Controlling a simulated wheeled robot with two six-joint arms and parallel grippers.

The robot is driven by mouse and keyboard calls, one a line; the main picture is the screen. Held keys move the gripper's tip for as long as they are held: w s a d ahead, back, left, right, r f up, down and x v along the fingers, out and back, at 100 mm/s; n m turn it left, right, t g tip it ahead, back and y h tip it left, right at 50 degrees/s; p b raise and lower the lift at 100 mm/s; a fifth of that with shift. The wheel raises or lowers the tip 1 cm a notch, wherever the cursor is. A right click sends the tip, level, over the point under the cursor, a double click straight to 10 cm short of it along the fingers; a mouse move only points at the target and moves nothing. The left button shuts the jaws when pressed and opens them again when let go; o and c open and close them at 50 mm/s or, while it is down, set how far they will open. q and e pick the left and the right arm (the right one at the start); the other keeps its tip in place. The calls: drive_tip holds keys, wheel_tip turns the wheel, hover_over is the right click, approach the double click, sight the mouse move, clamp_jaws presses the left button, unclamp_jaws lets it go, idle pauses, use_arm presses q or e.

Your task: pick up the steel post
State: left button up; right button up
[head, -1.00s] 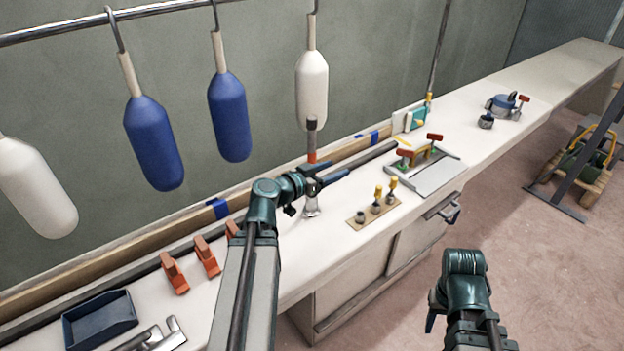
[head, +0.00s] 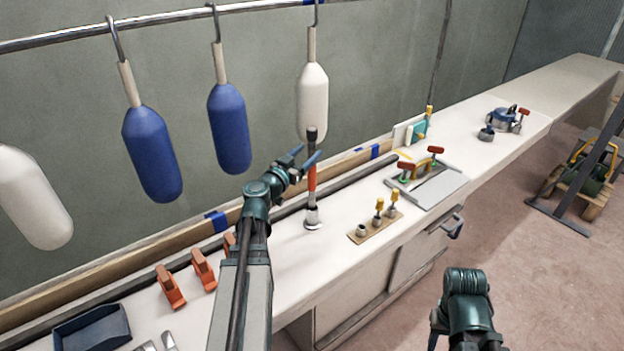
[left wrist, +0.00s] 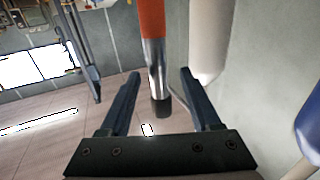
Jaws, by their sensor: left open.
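The steel post (head: 313,217) stands upright on the bench, with a flared shiny foot, an orange band and a dark top. My left gripper (head: 308,154) is open beside the upper part of the post, just under its dark top. In the left wrist view the post (left wrist: 154,55) appears upside down, its orange band above and its dark end below. There it lines up between the two open fingers (left wrist: 158,75); I cannot tell how deep it sits between them. My right arm shows at lower right, its fingers mostly hidden.
A white fender (head: 312,98) hangs right behind the post, and blue fenders (head: 229,128) hang to the left. A wooden block with small fittings (head: 375,226) lies right of the post. Orange clamps (head: 171,288) stand at left. The bench front between is clear.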

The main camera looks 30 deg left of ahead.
use_arm(q)
drive_tip(key=w, duration=0.6)
drive_tip(key=shift+d, duration=0.1)
clamp_jaws()
idle(0.4)
idle(1.1)
